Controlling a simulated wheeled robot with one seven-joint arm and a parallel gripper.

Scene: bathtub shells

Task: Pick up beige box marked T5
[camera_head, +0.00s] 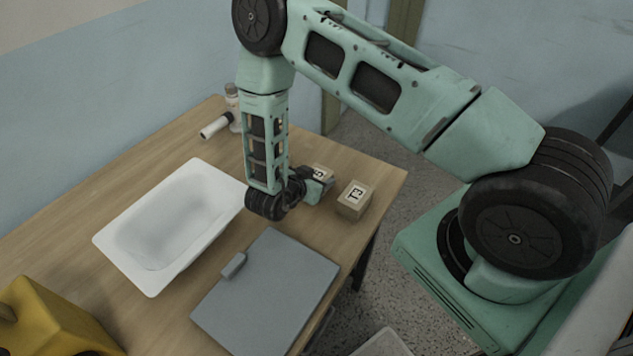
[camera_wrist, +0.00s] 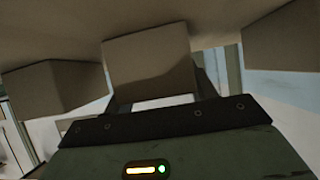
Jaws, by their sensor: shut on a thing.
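The beige box marked T5 (camera_head: 322,171) is on the far right part of the table, partly hidden by my gripper; only the "5" of its label shows clearly. My gripper (camera_head: 316,184) is low over the table and shut on this box. In the wrist view a plain beige box (camera_wrist: 148,62) fills the middle, right in front of my gripper, its label out of sight. Whether it touches the tabletop is hard to tell. The fingertips are mostly hidden.
A box marked T3 (camera_head: 354,200) stands close on the right, near the table's edge. A white tray (camera_head: 125,232), a grey flat panel (camera_head: 265,295), a white cylinder (camera_head: 214,127), a bottle (camera_head: 232,95) and a yellow object (camera_head: 50,320) are also on the wooden table (camera_head: 385,178).

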